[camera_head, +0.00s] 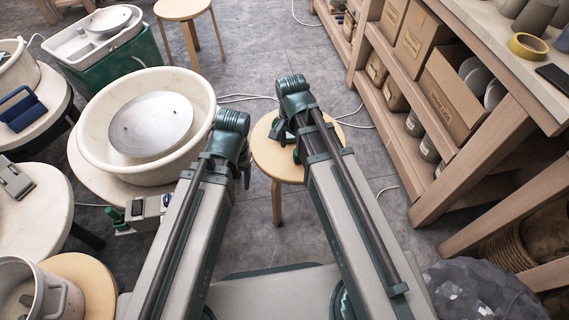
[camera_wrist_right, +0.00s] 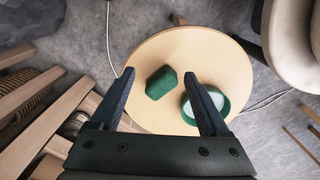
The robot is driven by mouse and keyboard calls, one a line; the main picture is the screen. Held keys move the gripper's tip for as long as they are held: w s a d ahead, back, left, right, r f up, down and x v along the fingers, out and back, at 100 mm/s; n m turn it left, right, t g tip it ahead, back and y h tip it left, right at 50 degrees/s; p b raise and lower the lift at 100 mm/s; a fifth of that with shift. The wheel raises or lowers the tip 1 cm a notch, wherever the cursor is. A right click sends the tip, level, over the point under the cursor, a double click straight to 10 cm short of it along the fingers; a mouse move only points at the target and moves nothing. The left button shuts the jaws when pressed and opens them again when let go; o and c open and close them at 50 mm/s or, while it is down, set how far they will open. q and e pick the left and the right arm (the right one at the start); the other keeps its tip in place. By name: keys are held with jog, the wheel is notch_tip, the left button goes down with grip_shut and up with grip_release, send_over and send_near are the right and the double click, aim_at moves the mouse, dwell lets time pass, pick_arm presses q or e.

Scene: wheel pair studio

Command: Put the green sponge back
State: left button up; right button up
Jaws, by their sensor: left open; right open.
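The green sponge (camera_wrist_right: 160,82) is a small faceted block on the round wooden stool (camera_wrist_right: 150,50) in the right wrist view. A green ring-shaped dish (camera_wrist_right: 221,101) with a pale inside is beside it, apart from it. My right gripper (camera_wrist_right: 158,73) is open, its dark blue fingers spread above the stool, one on each side of the sponge in the picture. Nothing is between them at finger height that I can see. In the head view the same stool (camera_head: 262,150) is partly hidden by my right arm. My left gripper (camera_head: 247,178) is mostly hidden behind its arm.
A wheel basin (camera_head: 88,132) with a metal disc (camera_head: 150,124) stands left of the stool. A white tray (camera_head: 70,48) sits on a green box behind it. Wooden shelving (camera_head: 475,165) with cardboard boxes lines the right. Cables cross the grey floor.

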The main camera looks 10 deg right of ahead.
jog(key=s+a+n+h, duration=0.1)
jog(key=s+a+n, duration=0.4)
jog(key=s+n, duration=0.4)
jog(key=n, duration=0.4)
jog(key=shift+a, duration=0.2)
notch_tip(320, 180, up, 27)
jog(key=p, duration=2.6)
jog(key=shift+f, duration=0.2)
